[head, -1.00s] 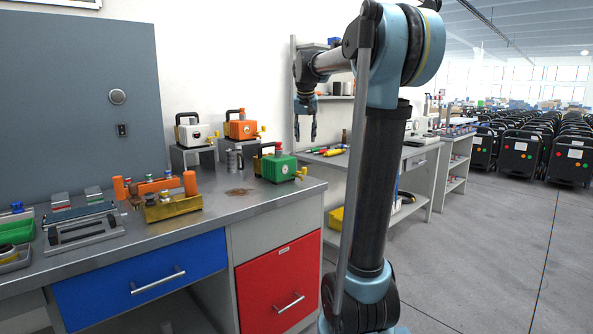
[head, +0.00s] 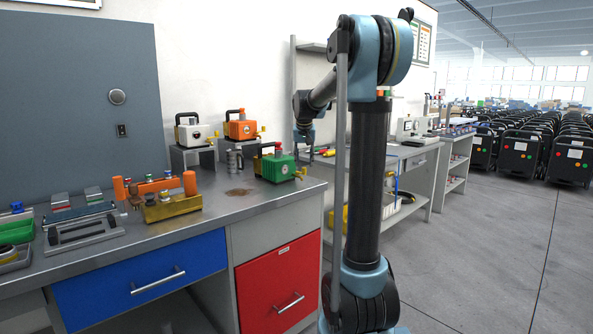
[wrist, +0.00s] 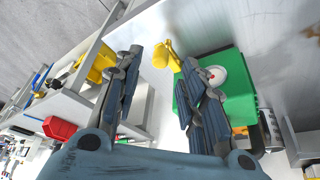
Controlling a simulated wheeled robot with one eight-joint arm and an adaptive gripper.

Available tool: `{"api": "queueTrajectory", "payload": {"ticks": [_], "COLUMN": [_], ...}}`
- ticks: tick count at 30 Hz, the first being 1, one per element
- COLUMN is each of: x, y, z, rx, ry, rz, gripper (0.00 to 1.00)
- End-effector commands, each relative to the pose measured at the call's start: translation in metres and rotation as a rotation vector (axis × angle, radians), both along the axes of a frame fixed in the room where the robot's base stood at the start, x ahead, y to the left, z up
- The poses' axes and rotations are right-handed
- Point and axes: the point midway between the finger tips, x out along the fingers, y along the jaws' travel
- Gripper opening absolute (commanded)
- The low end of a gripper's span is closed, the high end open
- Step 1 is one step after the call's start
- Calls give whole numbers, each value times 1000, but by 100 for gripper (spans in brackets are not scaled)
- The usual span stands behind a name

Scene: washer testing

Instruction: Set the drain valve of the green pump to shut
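The green pump (head: 280,167) sits at the right end of the metal bench, with a dark handle and a round white gauge on its front. A yellow drain valve (head: 301,173) sticks out from its right side. In the wrist view, the pump's green body (wrist: 240,88) is behind and to the right of my fingers. The yellow valve (wrist: 163,55) shows between the fingertips, apart from them as far as I can see. My gripper (wrist: 162,60) is open and empty. In the head view, my gripper (head: 309,153) points down just above and right of the pump. Whether the valve is open or shut cannot be told.
A white pump (head: 195,133) and an orange pump (head: 241,129) stand on raised stands behind. A grey cylinder (head: 235,160) stands left of the green pump. A yellow block (head: 172,207) with knobs lies farther left.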

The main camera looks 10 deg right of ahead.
Motion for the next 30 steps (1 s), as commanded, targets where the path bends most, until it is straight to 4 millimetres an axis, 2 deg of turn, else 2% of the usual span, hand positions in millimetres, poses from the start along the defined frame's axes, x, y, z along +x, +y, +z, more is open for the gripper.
{"api": "queueTrajectory", "payload": {"ticks": [3,9,21,22,26,27,30], "x": [7,15,17,17,17,17,17], "y": [-1,-2,-2,-2,-2,-2,-2], "z": [-18,-36,-42,-42,-42,-42,-42], "rx": [0,0,0,1,1,1,1], "ry": [0,0,0,0,0,0,0], "rz": [0,1,1,1,1,1,1], "gripper": [37,37,37,33,3,0,0]}}
